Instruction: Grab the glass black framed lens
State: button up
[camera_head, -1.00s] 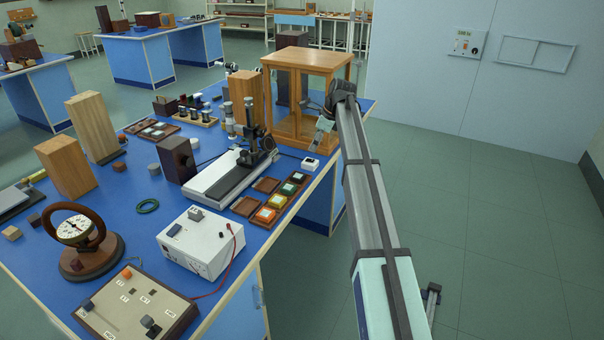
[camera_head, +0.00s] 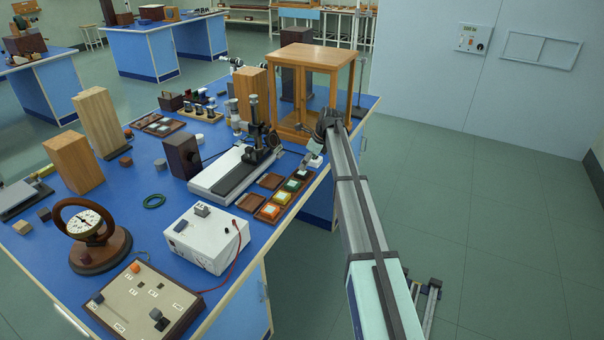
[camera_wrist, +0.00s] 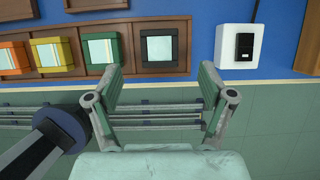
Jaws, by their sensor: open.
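The black-framed glass lens (camera_wrist: 160,48) is a square dark frame with a pale pane. It sits in the right-end compartment of a brown wooden tray (camera_wrist: 183,72) in the wrist view. In the head view the lens (camera_head: 300,173) is at the tray's far end, close to my gripper (camera_head: 312,153). In the wrist view my gripper (camera_wrist: 160,76) is open and empty. Its two fingertips lie near the tray's front edge, one on either side of the lens in the picture. The lens appears apart from both fingers.
Green (camera_wrist: 102,50), yellow (camera_wrist: 53,54) and orange (camera_wrist: 12,58) framed pieces share the tray. A white box with a black switch (camera_wrist: 236,45) stands right of it. The bench edge runs just in front.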

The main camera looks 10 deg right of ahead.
aim_at(302, 172)
jog(key=shift+p+x, duration=0.85)
jog(key=shift+x, duration=2)
jog(key=c, duration=1.2)
